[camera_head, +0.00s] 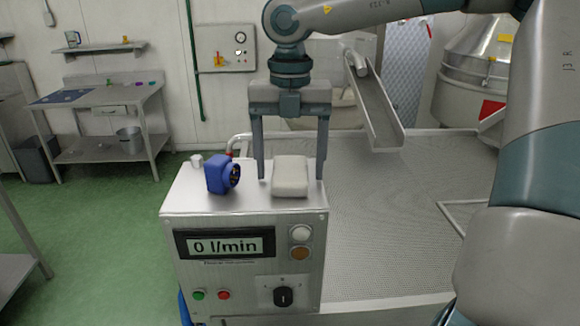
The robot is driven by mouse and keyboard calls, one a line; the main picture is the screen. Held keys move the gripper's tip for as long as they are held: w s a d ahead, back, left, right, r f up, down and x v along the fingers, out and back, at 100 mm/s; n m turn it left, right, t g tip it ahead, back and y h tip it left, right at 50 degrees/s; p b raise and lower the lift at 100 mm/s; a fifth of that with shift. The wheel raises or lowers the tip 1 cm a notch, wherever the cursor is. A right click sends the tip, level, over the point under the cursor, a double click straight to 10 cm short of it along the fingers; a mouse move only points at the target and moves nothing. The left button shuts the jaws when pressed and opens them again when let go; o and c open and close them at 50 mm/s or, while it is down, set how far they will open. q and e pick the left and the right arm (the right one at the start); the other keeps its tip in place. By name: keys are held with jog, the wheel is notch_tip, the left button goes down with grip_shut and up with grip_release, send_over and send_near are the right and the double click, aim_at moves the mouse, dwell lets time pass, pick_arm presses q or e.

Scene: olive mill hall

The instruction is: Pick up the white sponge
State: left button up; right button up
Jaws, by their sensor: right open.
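The white sponge (290,177) lies on the top of a metal control cabinet (240,203), near its right side. My right gripper (291,178) points down at the sponge from above. Its two fingers are spread wide, one on the left of the sponge and one on the right, with the fingertips near the cabinet top. A small gap shows on the left side. My left gripper is not in view.
A blue motor-like part (222,174) and a small whitish cylinder (197,161) stand on the cabinet left of the sponge. A metal chute (378,105) hangs behind to the right above a perforated metal floor (390,220). A steel table (105,110) stands at the back left.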

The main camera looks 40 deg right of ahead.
jog(key=shift+f, duration=0.15)
dwell(0.3)
jog(key=c, duration=1.1)
